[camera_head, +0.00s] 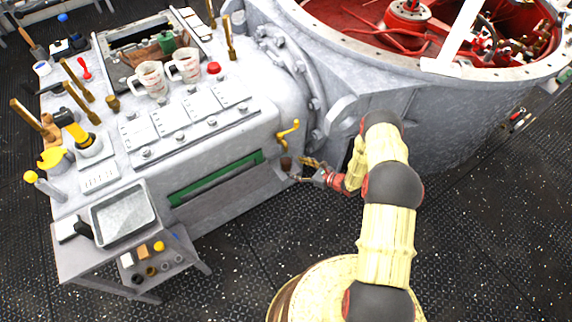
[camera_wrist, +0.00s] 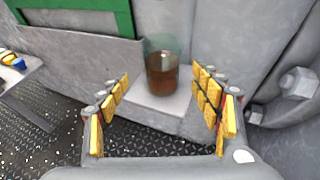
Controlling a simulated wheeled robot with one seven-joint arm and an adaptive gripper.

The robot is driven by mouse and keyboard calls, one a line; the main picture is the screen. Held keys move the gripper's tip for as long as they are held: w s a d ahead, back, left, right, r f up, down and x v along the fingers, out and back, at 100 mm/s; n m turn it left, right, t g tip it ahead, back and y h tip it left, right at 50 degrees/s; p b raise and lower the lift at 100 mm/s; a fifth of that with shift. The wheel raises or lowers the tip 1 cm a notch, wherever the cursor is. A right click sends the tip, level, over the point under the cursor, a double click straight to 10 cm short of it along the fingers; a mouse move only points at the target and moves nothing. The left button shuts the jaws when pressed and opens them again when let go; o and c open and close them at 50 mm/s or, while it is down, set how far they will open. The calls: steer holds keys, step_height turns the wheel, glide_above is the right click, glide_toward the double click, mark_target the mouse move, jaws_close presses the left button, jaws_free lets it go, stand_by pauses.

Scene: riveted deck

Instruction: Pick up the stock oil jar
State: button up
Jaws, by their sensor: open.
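The stock oil jar (camera_wrist: 162,74) is a clear glass jar with brown liquid in its lower part. It stands upright on a low grey ledge (camera_wrist: 152,108) against the grey machine in the wrist view. In the head view the jar (camera_head: 286,164) is small and dark, just left of my gripper. My gripper (camera_head: 302,172) is open and empty near the jar. In the wrist view its yellow-padded fingers (camera_wrist: 160,98) stand wide apart, with the jar between and beyond them.
A yellow crank handle (camera_head: 288,134) sticks out above the jar. A green-framed slot (camera_head: 216,178) lies to the left. The large round grey housing (camera_head: 440,115) rises at the right. A small side table (camera_head: 100,262) with a metal tray stands at lower left. Black studded floor is clear in front.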

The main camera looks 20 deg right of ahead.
mark_target(291, 166)
steer(key=b+x, duration=0.1)
steer(key=x, duration=0.1)
steer(key=shift+w+a+f, duration=0.15)
steer(key=shift+f, duration=0.1)
steer(key=w+a+f+b, duration=0.2)
steer(key=w, duration=0.1)
steer(key=shift+f, duration=0.1)
steer(key=shift+w+a+b, duration=0.25)
steer(key=shift+w+b, duration=0.05)
steer(key=shift+w, duration=0.05)
steer(key=shift+c, duration=0.2)
steer(key=c, duration=1.4)
